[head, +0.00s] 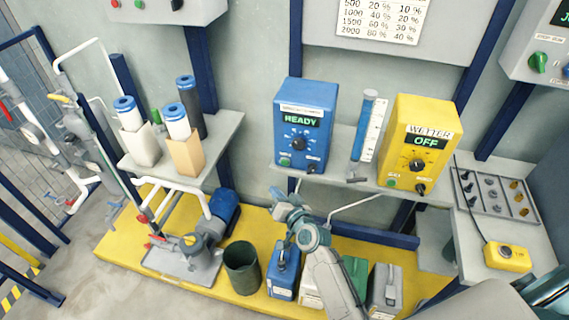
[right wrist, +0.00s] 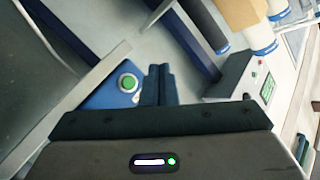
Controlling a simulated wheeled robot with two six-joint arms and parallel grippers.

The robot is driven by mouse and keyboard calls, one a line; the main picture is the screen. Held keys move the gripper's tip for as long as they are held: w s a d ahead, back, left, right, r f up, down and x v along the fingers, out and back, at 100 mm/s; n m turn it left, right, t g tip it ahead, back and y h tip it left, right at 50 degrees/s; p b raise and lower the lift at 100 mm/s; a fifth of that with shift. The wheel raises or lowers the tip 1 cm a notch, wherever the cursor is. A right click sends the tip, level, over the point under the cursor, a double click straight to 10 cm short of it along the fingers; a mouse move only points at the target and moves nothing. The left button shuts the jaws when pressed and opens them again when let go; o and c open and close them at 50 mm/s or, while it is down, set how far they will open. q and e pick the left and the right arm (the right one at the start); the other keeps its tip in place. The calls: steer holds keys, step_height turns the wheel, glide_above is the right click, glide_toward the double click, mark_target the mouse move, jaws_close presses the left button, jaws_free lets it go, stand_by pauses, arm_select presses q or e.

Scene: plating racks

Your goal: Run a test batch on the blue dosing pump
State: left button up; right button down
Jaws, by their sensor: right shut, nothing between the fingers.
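The blue dosing pump (head: 283,104) stands on a wall shelf in the head view. Its display (head: 300,121) reads READY in green. Below it are a black dial (head: 298,145), a green button (head: 285,160) at lower left and a dark switch (head: 312,168) at lower right. My right gripper (head: 275,192) is just below the pump's lower left, in front of the shelf edge. In the right wrist view the gripper (right wrist: 158,70) is shut and empty. The green button (right wrist: 128,82) shows just left of the fingertips; I cannot tell whether they touch the pump. My left gripper is not in view.
A clear measuring tube (head: 366,128) stands between the blue pump and the yellow WETTER pump (head: 422,120), which reads OFF. Cylinders in holders (head: 140,140) stand on the left shelf. Canisters (head: 283,280) and a dark green bin (head: 241,268) stand on the yellow platform below.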

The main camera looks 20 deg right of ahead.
mark_target(281, 163)
steer(key=shift+w+d+b, duration=0.2)
steer(key=shift+w+d, duration=0.6)
steer(key=shift+w, duration=0.35)
steer(key=shift+w+d+b, duration=0.15)
steer(key=shift+w+d, duration=0.65)
steer(key=shift+w, duration=0.4)
steer(key=shift+w+d+b, duration=0.2)
steer(key=shift+w+d, duration=0.6)
steer(key=shift+w, duration=0.35)
steer(key=shift+w, duration=0.15)
steer(key=shift+w+d, duration=0.2)
steer(key=shift+w+d+b, duration=0.3)
steer(key=shift+w+b, duration=0.1)
steer(key=shift+b, duration=0.05)
steer(key=shift+s+a, duration=0.55)
steer(key=shift+s, duration=0.25)
